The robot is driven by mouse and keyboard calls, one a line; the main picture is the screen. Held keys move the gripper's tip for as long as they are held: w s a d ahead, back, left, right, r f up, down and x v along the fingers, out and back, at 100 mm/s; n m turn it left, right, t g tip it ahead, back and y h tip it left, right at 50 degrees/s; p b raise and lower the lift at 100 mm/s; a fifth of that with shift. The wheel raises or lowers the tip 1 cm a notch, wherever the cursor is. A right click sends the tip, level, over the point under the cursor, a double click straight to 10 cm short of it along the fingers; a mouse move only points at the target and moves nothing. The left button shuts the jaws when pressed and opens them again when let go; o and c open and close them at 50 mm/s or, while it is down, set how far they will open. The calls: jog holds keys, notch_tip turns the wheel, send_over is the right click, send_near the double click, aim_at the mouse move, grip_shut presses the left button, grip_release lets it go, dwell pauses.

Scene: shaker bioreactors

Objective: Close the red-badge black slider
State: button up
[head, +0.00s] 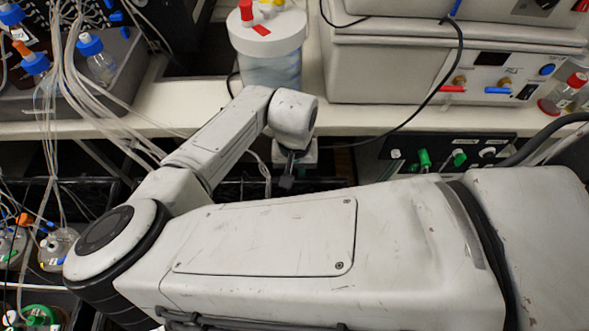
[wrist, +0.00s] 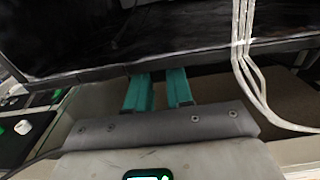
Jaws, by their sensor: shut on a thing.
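A black slider (wrist: 75,76) with a dark, glossy interior spans the upper part of the wrist view. A dark patch of black slider also shows below the bench in the head view (head: 334,166), mostly hidden by my arm. I see no red badge on it in either view. My gripper (wrist: 160,78) has two teal fingers with their tips at the slider's front edge. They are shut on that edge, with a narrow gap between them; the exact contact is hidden. In the head view my gripper (head: 286,182) points down just below the bench edge.
Pale tubes (wrist: 246,60) hang across the slider at the right of the wrist view. A white bench (head: 365,128) carries a lidded vessel (head: 267,45) and grey instruments (head: 400,60). Blue-capped bottles (head: 97,58) and tubing crowd the left.

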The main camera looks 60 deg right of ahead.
grip_shut()
jog(key=shift+s+d+p, duration=0.45)
jog(key=shift+s+d, duration=0.2)
jog(key=shift+s, duration=0.3)
jog(key=shift+s+d+p, duration=0.4)
jog(key=shift+s+d, duration=0.25)
jog(key=shift+s, duration=0.3)
jog(key=o, duration=0.7)
grip_release()
jog(key=shift+r, duration=0.1)
notch_tip(320, 180, up, 11)
jog(key=shift+f, duration=0.2)
